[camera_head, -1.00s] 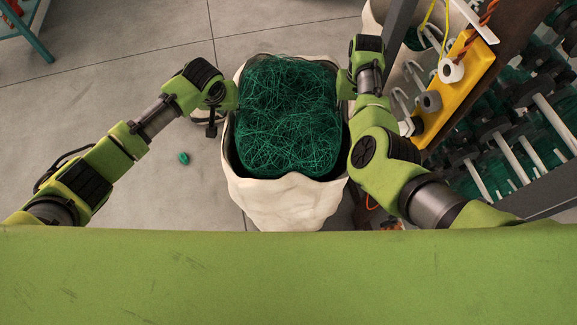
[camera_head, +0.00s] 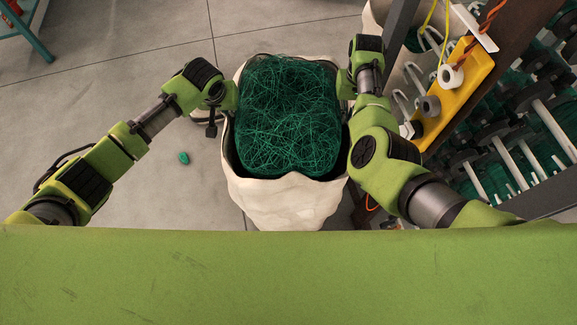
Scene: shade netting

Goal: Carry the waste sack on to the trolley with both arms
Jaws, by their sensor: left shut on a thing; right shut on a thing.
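The waste sack (camera_head: 285,196) is a cream-white open sack, filled to the top with tangled green netting threads (camera_head: 288,115). It is upright between my two arms, in front of my body. My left gripper (camera_head: 231,97) is shut on the sack's left rim. My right gripper (camera_head: 345,84) is shut on its right rim; its fingertips are largely hidden by my wrist and the sack edge. The sack's underside is hidden, so I cannot tell its height above the floor. I cannot make out the trolley.
On the right stands a machine with a dark frame, a yellow plate (camera_head: 459,81) and rows of green spools and white rods (camera_head: 545,115), close to my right arm. A teal-legged stand (camera_head: 30,36) is at top left. The left floor is mostly clear.

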